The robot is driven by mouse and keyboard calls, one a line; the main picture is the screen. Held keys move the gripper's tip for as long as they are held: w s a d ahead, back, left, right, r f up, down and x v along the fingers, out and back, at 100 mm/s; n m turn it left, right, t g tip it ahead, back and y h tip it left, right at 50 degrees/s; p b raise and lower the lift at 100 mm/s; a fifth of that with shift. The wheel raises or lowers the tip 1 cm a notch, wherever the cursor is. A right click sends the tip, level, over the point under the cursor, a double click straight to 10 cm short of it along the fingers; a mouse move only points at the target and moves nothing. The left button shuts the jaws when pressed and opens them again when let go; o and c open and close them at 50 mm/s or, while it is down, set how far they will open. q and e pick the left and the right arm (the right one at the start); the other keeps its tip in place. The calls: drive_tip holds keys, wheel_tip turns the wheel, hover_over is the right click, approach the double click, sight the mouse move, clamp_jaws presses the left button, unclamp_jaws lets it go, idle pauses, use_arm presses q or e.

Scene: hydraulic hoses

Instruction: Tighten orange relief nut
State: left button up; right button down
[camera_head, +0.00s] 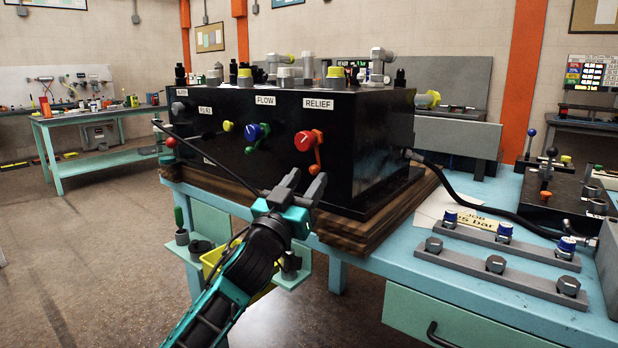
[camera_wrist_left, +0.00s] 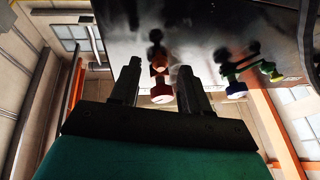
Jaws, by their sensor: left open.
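The black valve block (camera_head: 365,150) stands on a wooden board on the bench. Under its RELIEF label is a red knob (camera_head: 303,141) with an orange nut (camera_head: 317,138) and lever just behind it. My left gripper (camera_head: 306,180) is open and empty, a little below and in front of the red knob. In the left wrist view the red knob (camera_wrist_left: 161,93) shows between the two finger tips (camera_wrist_left: 158,84), apart from them, with the orange nut (camera_wrist_left: 160,64) beyond it. My right gripper is not in view.
A blue knob (camera_head: 251,132) with a green lever (camera_head: 263,132) sits left of the relief knob, under the FLOW label. A job card (camera_head: 470,219) marked in bar and bolted grey bars (camera_head: 500,266) lie on the bench at right. A black hose (camera_head: 480,196) crosses there.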

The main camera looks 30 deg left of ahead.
use_arm(q)
drive_tip(key=shift+x, duration=0.9)
clamp_jaws()
